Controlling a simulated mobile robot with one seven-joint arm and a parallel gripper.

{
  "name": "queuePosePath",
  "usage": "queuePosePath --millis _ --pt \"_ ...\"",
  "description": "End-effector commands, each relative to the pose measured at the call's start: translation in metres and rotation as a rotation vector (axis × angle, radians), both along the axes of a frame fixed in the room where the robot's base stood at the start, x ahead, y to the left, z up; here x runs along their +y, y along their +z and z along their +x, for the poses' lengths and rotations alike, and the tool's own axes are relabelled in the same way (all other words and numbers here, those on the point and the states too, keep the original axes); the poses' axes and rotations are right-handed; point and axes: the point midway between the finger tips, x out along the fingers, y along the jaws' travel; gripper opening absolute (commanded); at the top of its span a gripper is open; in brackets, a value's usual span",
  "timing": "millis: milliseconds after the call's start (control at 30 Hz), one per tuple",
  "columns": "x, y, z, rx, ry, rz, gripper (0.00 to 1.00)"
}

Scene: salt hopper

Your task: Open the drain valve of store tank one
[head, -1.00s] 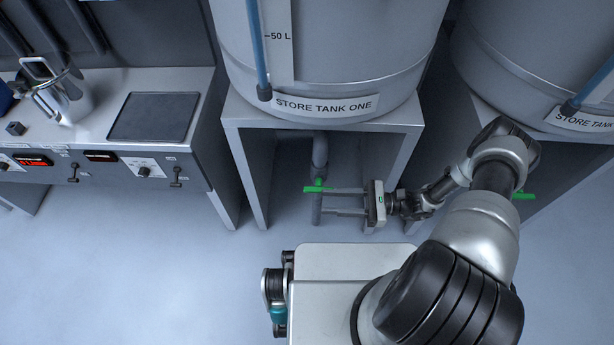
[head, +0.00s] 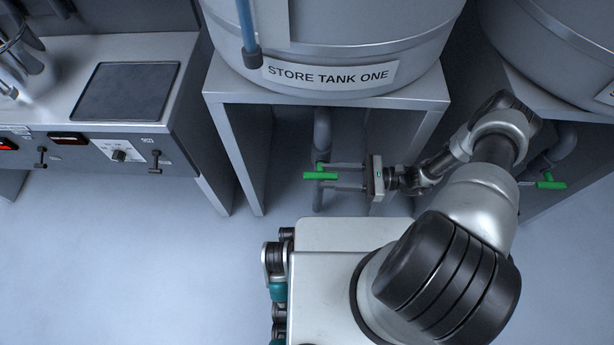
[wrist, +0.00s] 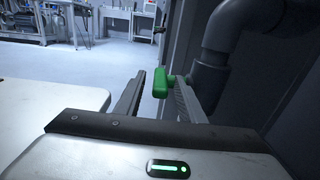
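Store tank one (head: 350,30) stands on a grey stand, with its name label (head: 328,76) on the front. Its drain pipe (head: 322,130) comes down under the stand. The green valve handle (head: 313,176) sits on this pipe and lies crosswise to it. My gripper (head: 330,176) reaches in from the right with its two fingers apart. In the wrist view the green handle (wrist: 160,83) shows between the open fingers, closer to the right one. I cannot tell whether that finger touches it. The right fingertip hides part of the handle's stem.
Stand legs (head: 232,165) flank the pipe. A second tank (head: 560,50) stands at the right, with its own green valve handle (head: 551,185). A bench with a dark plate (head: 126,92) and controls is at the left. The floor between bench and my base is clear.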

Motion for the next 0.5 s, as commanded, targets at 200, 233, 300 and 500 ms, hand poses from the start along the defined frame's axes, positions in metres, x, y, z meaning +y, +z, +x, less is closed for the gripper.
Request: queuePosePath --millis 200,233,300,500 --pt "0.034 0.001 0.001 0.001 0.003 0.001 0.36" --pt "0.039 0.001 0.001 0.001 0.003 0.001 0.36" --pt "0.049 0.001 0.001 0.001 0.003 0.001 0.36" --pt "0.067 0.001 0.002 0.001 0.001 0.001 0.36"
